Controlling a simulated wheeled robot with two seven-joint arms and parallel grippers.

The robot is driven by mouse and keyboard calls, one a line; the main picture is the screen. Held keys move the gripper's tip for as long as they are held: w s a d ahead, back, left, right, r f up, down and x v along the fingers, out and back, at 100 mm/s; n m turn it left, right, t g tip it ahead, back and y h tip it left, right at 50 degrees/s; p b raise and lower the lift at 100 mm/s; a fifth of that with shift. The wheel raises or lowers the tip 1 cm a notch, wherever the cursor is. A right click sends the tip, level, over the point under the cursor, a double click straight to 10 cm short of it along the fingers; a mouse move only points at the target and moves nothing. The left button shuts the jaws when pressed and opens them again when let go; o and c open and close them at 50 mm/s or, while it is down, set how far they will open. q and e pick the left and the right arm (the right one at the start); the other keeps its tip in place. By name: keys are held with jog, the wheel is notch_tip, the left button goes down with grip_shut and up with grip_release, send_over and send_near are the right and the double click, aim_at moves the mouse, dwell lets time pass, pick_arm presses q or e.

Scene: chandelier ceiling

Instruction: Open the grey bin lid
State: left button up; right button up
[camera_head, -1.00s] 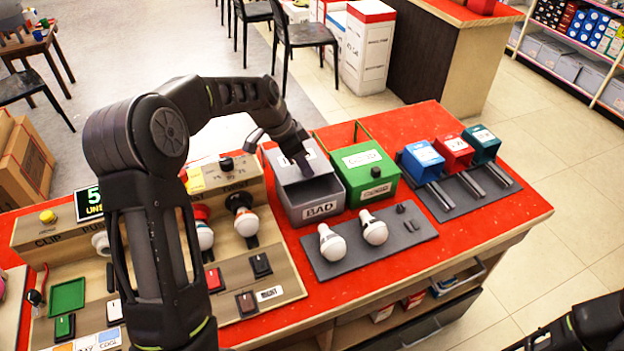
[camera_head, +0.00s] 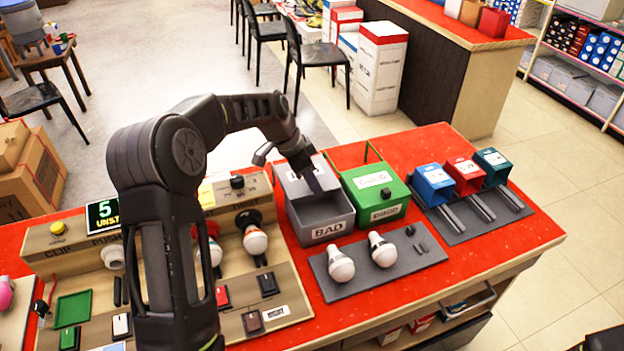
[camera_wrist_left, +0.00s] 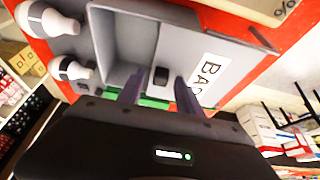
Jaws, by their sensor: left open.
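The grey bin (camera_head: 328,230), labelled BAD, stands on the red table between the wooden test panel and the green bin. Its lid (camera_head: 291,184) is tilted back at the rear, and the front part of the bin's hollow shows. In the left wrist view the lid (camera_wrist_left: 213,80) carries a BAD label, partly cut off, and a black knob (camera_wrist_left: 161,76). My left gripper (camera_head: 314,188) is over the bin at the lid. Its open fingers (camera_wrist_left: 160,92) appear either side of the knob; contact is unclear. My right gripper is not in view; only a dark arm part shows bottom right.
The green bin (camera_head: 384,212) stands close on the right. White bulbs lie on a grey tray (camera_head: 425,255) in front. Blue, red and teal boxes (camera_head: 434,184) stand further right. The test panel (camera_head: 285,309) is left of the bin. Bare red table lies behind the bins.

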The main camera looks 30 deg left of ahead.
pick_arm(q)
jog(key=b+v, duration=0.1)
jog(key=v, duration=0.6)
jog(key=shift+r, duration=0.3)
jog(key=shift+s, duration=0.1)
